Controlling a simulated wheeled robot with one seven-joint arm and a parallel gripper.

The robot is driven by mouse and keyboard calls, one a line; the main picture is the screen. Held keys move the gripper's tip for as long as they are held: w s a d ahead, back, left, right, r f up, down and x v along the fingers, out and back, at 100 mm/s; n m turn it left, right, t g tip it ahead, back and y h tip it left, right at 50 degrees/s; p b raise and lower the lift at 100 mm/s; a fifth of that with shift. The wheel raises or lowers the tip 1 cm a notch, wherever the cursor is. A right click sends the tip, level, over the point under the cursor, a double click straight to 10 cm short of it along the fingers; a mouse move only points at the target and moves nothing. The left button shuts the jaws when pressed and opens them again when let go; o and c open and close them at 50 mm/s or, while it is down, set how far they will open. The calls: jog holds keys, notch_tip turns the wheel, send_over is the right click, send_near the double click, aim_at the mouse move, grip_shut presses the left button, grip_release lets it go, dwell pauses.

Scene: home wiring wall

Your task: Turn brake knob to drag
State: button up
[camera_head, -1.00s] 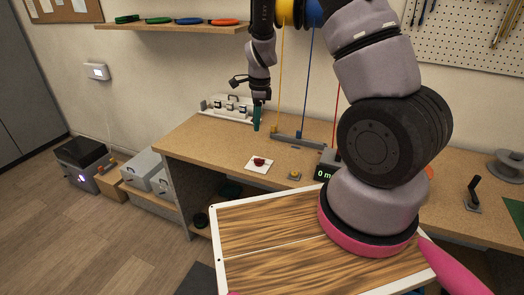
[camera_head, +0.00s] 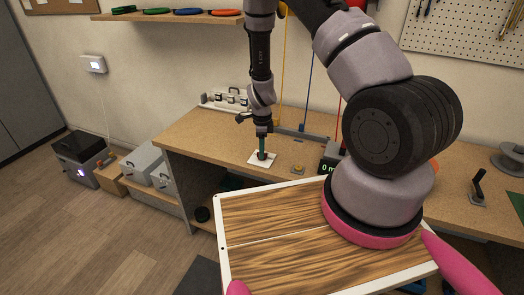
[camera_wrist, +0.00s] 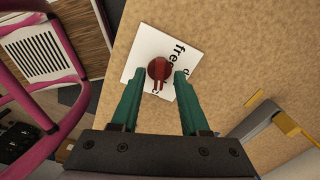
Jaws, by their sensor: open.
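The brake knob (camera_wrist: 159,71) is dark red and round with a raised bar, in the middle of a white plate (camera_wrist: 146,40) on the workbench. Printed lettering on the plate shows "free"; other letters are partly hidden, and I cannot read the knob's setting for sure. My gripper (camera_wrist: 157,87) is open, with one green finger on each side of the knob's near part, pointing at it. I cannot tell whether the fingers touch it. In the head view my gripper (camera_head: 262,155) is over the plate (camera_head: 256,161) and hides the knob.
A small yellow-topped button (camera_head: 298,169) and a display box (camera_head: 329,160) stand right of the plate. A rail (camera_head: 305,134) with upright coloured lines is behind. The bench's left part is clear.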

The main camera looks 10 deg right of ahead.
jog(key=shift+f, duration=0.3)
grip_shut()
jog(key=shift+n, duration=0.3)
jog(key=n, duration=1.3)
dwell(0.5)
